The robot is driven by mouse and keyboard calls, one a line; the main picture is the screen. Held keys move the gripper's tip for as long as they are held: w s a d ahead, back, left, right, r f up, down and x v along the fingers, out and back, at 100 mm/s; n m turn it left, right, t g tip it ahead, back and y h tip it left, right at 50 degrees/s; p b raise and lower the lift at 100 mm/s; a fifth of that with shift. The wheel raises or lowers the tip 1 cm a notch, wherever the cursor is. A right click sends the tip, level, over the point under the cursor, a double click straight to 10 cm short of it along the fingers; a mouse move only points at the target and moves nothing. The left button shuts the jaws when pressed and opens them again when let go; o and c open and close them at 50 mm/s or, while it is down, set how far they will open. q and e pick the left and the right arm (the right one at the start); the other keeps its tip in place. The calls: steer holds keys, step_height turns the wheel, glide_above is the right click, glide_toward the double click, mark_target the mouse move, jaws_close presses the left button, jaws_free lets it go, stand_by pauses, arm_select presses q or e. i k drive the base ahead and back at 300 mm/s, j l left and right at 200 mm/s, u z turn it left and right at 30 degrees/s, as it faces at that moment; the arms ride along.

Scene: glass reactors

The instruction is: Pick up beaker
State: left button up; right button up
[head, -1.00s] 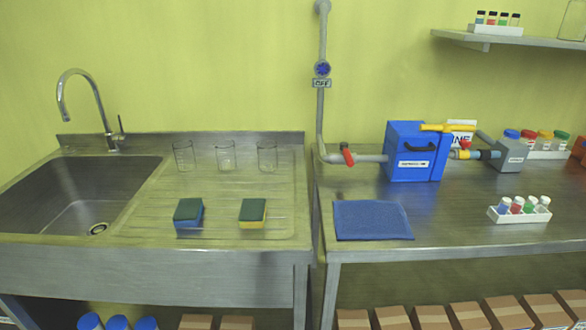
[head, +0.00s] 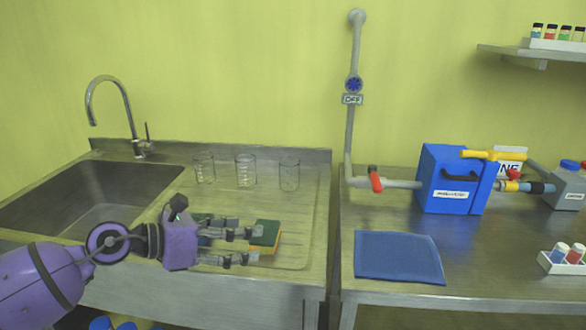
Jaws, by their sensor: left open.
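Three clear glass beakers stand upright in a row on the drainboard, near its back edge: a left beaker (head: 204,168), a middle beaker (head: 245,171) and a right beaker (head: 289,175). My left gripper (head: 250,246) reaches in from the left, low over the front of the drainboard. Its fingers point right and are open, with nothing seen held between them. It is in front of the beakers and apart from them. My right gripper is not in view.
A green and yellow sponge (head: 265,236) lies by my left fingertips; another sponge (head: 204,222) is mostly hidden behind the gripper. The sink (head: 100,195) is at left. A blue cloth (head: 398,257) and a blue box (head: 450,180) are on the right table.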

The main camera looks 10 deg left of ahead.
mark_target(289, 167)
steer(key=i, duration=1.1)
